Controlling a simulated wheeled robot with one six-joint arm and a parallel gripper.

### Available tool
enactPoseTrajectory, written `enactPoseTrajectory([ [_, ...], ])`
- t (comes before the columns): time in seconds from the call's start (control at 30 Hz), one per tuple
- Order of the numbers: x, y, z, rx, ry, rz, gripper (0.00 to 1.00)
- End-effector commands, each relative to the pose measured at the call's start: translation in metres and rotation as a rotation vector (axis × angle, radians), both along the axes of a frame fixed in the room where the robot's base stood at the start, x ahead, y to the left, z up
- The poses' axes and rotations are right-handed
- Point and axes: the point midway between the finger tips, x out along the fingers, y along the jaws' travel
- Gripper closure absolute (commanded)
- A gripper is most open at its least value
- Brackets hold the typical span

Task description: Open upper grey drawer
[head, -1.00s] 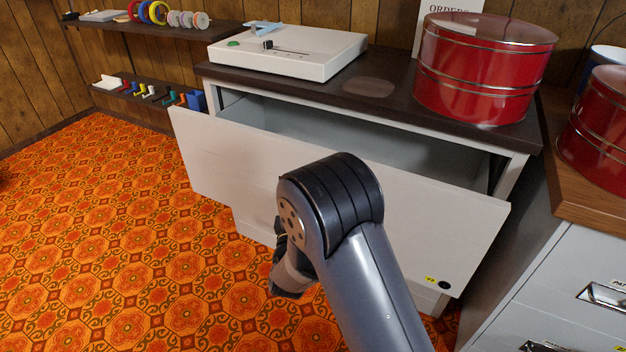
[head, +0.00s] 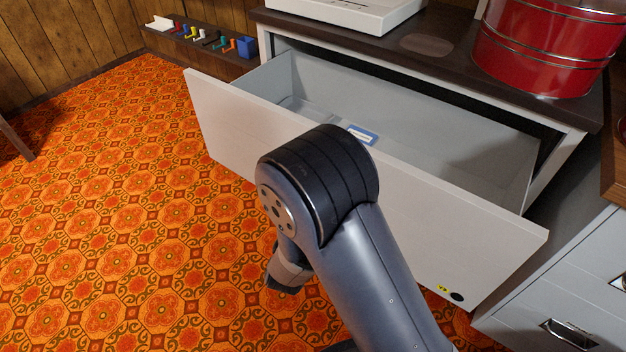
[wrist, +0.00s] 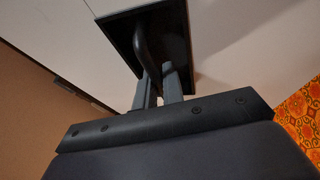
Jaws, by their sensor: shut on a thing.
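The upper grey drawer (head: 470,215) is pulled well out of its cabinet, and its inside shows in the head view. A small blue-edged card (head: 361,135) lies in it. In the wrist view, the drawer front (wrist: 235,35) carries a dark handle (wrist: 143,45) on a black plate. My gripper (wrist: 160,85) is shut on this handle. In the head view my arm hides the gripper's fingers and the handle.
A red round tin (head: 545,45) and a white device (head: 345,12) stand on the dark cabinet top (head: 440,55). Grey drawers with metal handles (head: 568,334) stand at the right. The patterned orange floor (head: 130,220) is clear at the left.

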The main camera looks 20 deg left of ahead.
Motion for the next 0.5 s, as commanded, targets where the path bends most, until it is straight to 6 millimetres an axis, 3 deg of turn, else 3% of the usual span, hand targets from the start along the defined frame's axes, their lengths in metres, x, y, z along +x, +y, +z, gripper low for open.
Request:
enactPoseTrajectory([
  [0.17,0.0002,0.0003,-0.0008,0.000,0.002,0.000,1.00],
  [0.2,0.0002,0.0003,-0.0008,0.000,0.002,0.000,0.89],
  [0.3,0.0002,0.0003,-0.0007,0.000,0.001,0.000,0.82],
  [0.5,0.0000,0.0003,-0.0003,0.000,0.001,0.001,0.82],
])
